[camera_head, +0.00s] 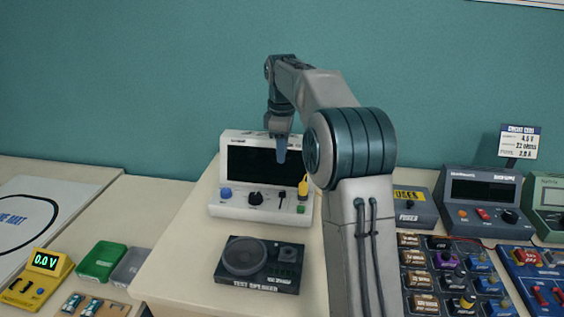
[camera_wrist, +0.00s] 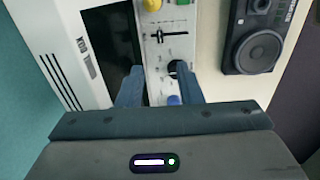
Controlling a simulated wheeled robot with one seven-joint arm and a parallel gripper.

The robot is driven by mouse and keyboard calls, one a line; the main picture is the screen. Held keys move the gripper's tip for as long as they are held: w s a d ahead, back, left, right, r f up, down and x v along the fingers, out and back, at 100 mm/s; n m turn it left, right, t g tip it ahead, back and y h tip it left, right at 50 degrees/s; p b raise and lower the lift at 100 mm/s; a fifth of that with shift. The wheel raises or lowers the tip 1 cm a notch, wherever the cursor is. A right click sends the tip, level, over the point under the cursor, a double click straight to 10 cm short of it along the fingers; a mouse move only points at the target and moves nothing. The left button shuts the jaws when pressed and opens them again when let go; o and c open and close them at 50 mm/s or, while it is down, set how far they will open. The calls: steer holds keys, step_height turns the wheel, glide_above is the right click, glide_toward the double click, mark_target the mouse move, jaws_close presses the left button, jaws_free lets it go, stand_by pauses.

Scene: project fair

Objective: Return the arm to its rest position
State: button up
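My arm reaches up and over the table in the head view, and my gripper (camera_head: 281,155) points down in front of the dark screen of a white bench instrument (camera_head: 232,206). In the wrist view my gripper (camera_wrist: 156,75) has its two fingers apart with nothing held between them. Behind the fingers is the white instrument's panel (camera_wrist: 155,58), with a slider, a black knob close to the right finger, and a blue knob. I cannot tell the exact gap between fingertips and panel.
A black test speaker (camera_head: 258,262) lies in front of the instrument. A blue-grey fuses box (camera_head: 413,207), a dark power unit (camera_head: 480,203) and a component board (camera_head: 440,264) stand to the right. A yellow meter (camera_head: 38,279) and a green box (camera_head: 101,261) are at left.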

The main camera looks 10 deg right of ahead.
steer(key=shift+r, duration=0.3)
steer(key=s+a+m+t, duration=0.15)
steer(key=s+m, duration=0.45)
steer(key=s, duration=0.9)
steer(key=s+f+m, duration=0.4)
steer(key=s, duration=0.5)
steer(key=s+f+m+t, duration=0.1)
steer(key=s+f+m, duration=0.2)
steer(key=s, duration=0.6)
steer(key=shift+s+a+f+m, duration=0.25)
steer(key=shift+a+f+m, duration=0.15)
steer(key=shift+f, duration=0.15)
stand_by(0.4)
